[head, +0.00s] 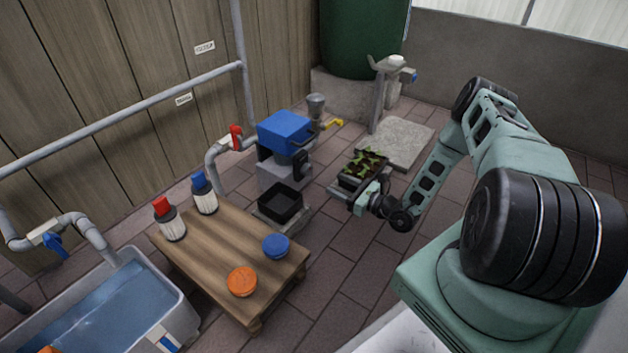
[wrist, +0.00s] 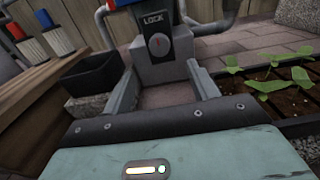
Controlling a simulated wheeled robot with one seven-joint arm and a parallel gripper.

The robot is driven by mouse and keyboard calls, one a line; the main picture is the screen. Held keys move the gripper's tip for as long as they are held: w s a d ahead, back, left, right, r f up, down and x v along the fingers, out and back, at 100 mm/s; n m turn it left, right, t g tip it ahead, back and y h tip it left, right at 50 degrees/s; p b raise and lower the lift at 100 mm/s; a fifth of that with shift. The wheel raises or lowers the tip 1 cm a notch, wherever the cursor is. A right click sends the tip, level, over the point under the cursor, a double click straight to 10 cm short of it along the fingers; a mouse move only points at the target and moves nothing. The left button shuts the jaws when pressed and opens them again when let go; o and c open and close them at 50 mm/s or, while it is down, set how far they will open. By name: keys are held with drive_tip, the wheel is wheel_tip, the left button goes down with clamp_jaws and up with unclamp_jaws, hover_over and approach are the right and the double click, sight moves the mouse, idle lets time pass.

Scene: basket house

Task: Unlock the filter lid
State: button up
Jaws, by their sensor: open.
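The filter unit has a blue lid (head: 284,131) over a grey block, against the wooden wall side in the head view. A black lock panel (head: 300,158) is on its front. In the wrist view this panel (wrist: 168,30) reads LOCK above a round grey knob (wrist: 159,45) with a small red mark. My gripper (wrist: 162,72) is open and empty, pointing at the panel. The knob appears centred between its fingers, still some distance beyond the tips. In the head view my gripper is in front of the filter, near the planter.
A planter with seedlings (wrist: 270,85) lies close at right of my gripper. A black bin (head: 279,204) stands at left of the filter base. A wooden table (head: 215,245) holds two filter cartridges and round orange and blue caps. Brick floor is free in front.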

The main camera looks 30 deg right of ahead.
sight(310, 171)
drive_tip(key=b+x, duration=0.5)
drive_tip(key=x, duration=0.4)
drive_tip(key=shift+f, duration=0.2)
drive_tip(key=shift+w+a+r, duration=0.15)
drive_tip(key=shift+w+a, duration=0.05)
drive_tip(key=shift+w, duration=0.3)
drive_tip(key=c, duration=1)
